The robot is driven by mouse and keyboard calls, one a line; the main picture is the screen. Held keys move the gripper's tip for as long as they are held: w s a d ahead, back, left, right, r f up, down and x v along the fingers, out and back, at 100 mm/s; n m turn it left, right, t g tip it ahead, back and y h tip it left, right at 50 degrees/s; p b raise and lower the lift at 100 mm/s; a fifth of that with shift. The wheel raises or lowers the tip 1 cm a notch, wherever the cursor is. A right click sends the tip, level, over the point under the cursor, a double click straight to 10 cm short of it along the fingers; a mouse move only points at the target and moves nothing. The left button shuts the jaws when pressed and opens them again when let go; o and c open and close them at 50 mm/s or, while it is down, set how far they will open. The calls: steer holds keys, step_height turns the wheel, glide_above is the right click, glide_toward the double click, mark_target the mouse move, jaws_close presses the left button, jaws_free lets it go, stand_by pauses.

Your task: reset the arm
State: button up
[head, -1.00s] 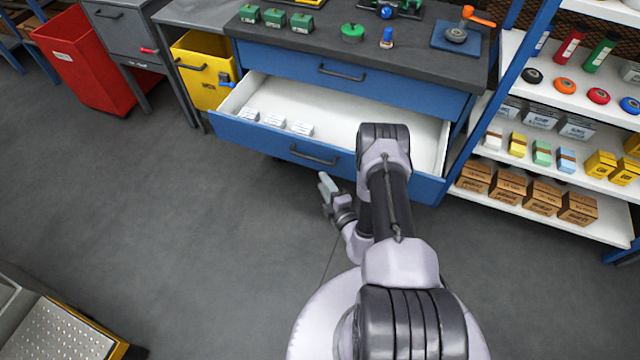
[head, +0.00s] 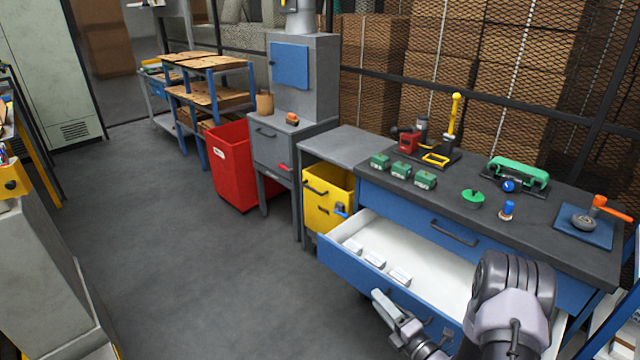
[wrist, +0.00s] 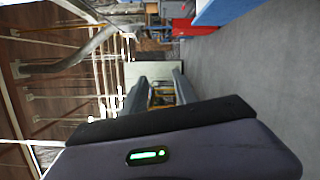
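My arm (head: 510,300) shows at the lower right of the head view, bent in front of the open drawer (head: 345,258). My gripper (head: 386,308) is beside the blue drawer front, pointing up and left in the picture. In the wrist view, my gripper (wrist: 160,92) shows two dark fingers standing apart, with a gap and nothing between them. The wrist view is turned on its side, with the floor to the right.
White labelled blocks (head: 375,260) lie in the drawer. A yellow bin (head: 325,190) and red bin (head: 232,170) stand left. Floor (head: 200,270) at left is clear.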

steer(key=s+a+r+n+g+y, duration=0.3)
steer(key=s+a+r+n+g, duration=0.25)
steer(key=a+r+n, duration=0.35)
steer(key=s+a+r+n+g+y, duration=0.5)
steer(key=a+r+n, duration=0.3)
steer(key=r+n, duration=0.3)
steer(key=s+r+n+g+h, duration=0.4)
steer(key=s+n+h, duration=0.5)
steer(key=s+n, duration=0.55)
steer(key=s+d+r+n+t+h, duration=0.3)
steer(key=s+d+n+t+h, duration=0.1)
steer(key=d+n, duration=0.3)
steer(key=shift+d+r+n+h, duration=0.2)
steer(key=shift+d+n+h, duration=0.1)
steer(key=shift+n+h, duration=0.1)
steer(key=shift+s+d, duration=0.1)
